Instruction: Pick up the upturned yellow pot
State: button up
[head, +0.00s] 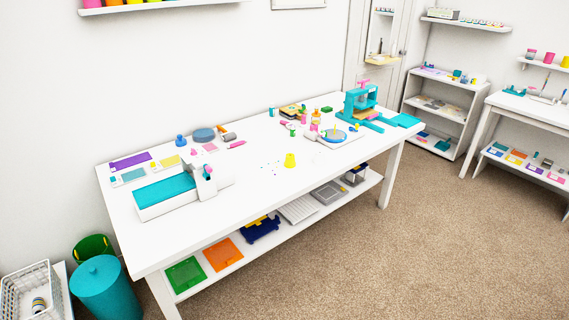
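A small yellow pot (290,160) stands on the white table (240,195), near the middle of its top. It is narrower at the top than at the bottom, as if upturned. Bare table surrounds it, with a few tiny purple specks to its left. My gripper is not in view.
A white machine with a teal bed (165,190) stands at the table's left. A blue round turntable (333,136) and a teal press (361,103) are to the right. The table's front edge is mostly clear. Carpet (420,230) in front is open. A teal bin (104,288) stands at lower left.

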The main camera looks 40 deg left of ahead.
aim_at(290, 162)
jog(key=z, duration=0.35)
jog(key=k, duration=0.15)
jog(key=u, duration=2.8)
jog(key=k, duration=0.65)
jog(key=z, duration=0.25)
jog(key=i, duration=0.65)
jog(key=z, duration=0.1)
